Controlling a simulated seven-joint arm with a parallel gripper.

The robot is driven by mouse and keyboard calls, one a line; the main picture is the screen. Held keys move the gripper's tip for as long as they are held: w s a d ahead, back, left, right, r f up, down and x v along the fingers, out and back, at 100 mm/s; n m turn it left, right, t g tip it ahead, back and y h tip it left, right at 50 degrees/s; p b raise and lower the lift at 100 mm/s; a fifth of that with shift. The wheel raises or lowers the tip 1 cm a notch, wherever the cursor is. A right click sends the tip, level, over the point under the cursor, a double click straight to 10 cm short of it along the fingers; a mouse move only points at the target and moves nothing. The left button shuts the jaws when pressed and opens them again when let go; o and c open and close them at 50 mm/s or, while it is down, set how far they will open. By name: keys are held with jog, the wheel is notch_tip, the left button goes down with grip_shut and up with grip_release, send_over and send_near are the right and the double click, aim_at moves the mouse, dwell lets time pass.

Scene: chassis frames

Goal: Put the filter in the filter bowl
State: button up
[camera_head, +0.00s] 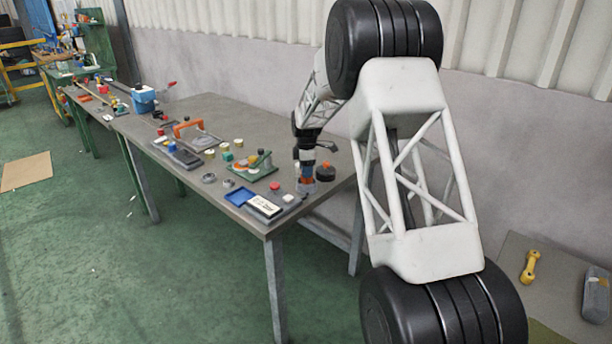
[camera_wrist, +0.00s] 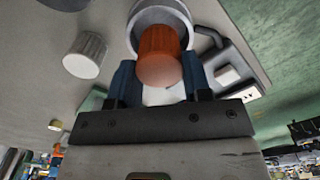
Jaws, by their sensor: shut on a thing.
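The orange cylindrical filter (camera_wrist: 158,58) is between the two blue fingers of my gripper (camera_wrist: 160,82) in the wrist view, and the gripper is shut on it. A round grey bowl with a thick rim (camera_wrist: 139,17) lies behind the filter. The filter overlaps the bowl's opening; I cannot tell how far inside it is. In the head view my gripper (camera_head: 306,172) points down at the near right end of the workbench, with the grey bowl (camera_head: 306,187) under it. The fingers hide most of the filter there.
A dark round part (camera_head: 325,172) stands just right of my gripper on the workbench (camera_head: 240,118). A pale ribbed cylinder (camera_wrist: 85,54) shows in the wrist view.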

jog(key=shift+f, duration=1.25)
jog(key=shift+f, duration=0.1)
jog(key=o, duration=0.9)
notch_tip(320, 180, up, 12)
jog(key=shift+r, duration=0.1)
